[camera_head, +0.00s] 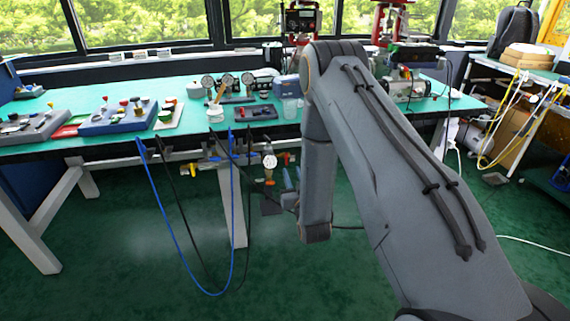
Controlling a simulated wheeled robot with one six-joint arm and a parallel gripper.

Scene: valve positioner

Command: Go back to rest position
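My grey arm rises from the lower right, bends at an elbow near the table's front edge, and its forearm hangs straight down in front of the table. My gripper is not clearly visible. Small dark and blue-grey parts show just left of the forearm's lower end, but I cannot tell whether they belong to it. Its fingers and anything between them cannot be made out. The valve positioner equipment (228,84) with round gauges stands on the green-topped table (262,136), left of my elbow.
Control boxes with knobs (117,117) stand on the table's left part. Blue and black hoses (185,235) hang in loops from the front edge, left of my forearm. A red valve assembly (390,22) stands behind. A side bench (520,68) is at right. Green floor is open at lower left.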

